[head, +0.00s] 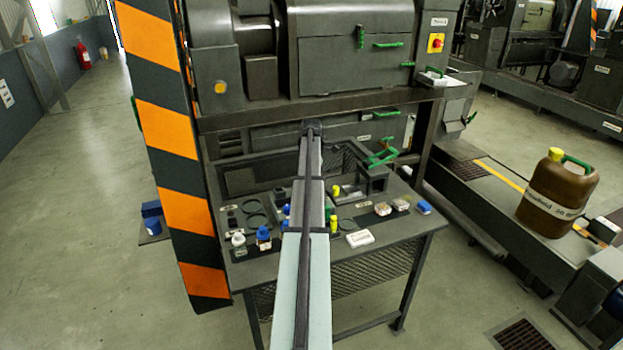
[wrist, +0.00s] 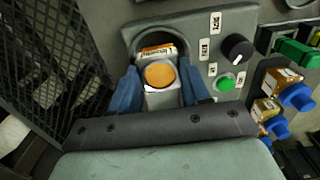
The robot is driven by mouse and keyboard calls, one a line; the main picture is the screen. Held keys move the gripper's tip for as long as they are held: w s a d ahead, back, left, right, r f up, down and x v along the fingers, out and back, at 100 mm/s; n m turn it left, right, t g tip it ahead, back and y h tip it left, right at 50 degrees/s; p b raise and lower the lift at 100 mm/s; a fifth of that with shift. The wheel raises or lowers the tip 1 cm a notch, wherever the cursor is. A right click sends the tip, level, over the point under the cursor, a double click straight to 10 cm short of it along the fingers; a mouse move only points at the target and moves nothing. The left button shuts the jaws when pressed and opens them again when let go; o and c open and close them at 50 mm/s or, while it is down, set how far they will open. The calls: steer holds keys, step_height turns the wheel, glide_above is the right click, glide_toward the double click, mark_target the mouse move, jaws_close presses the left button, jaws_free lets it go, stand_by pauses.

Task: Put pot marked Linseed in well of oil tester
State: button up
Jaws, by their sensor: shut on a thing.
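In the wrist view, my gripper (wrist: 160,88) has its two blue fingers closed on a small pale pot (wrist: 160,98) with a round amber top. A small white and orange label (wrist: 158,52) stands just behind the amber top; its print is too small to read. The grey oil tester (wrist: 235,24) has a black knob and a lit green button. The pot is at the dark rounded opening of its well (wrist: 134,42); I cannot tell whether it rests on the well's floor. In the head view my arm hides the gripper and the pot.
Bottles with blue caps (wrist: 298,97) stand right of the tester, near a green part (wrist: 297,52). A dark mesh panel (wrist: 60,60) is close on the left. In the head view, the bench (head: 395,235) holds several small pots and a white block (head: 360,238).

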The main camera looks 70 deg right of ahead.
stand_by(0.3)
steer(key=o, duration=1.7)
steer(key=shift+f, duration=0.1)
steer(key=shift+r, duration=4.5)
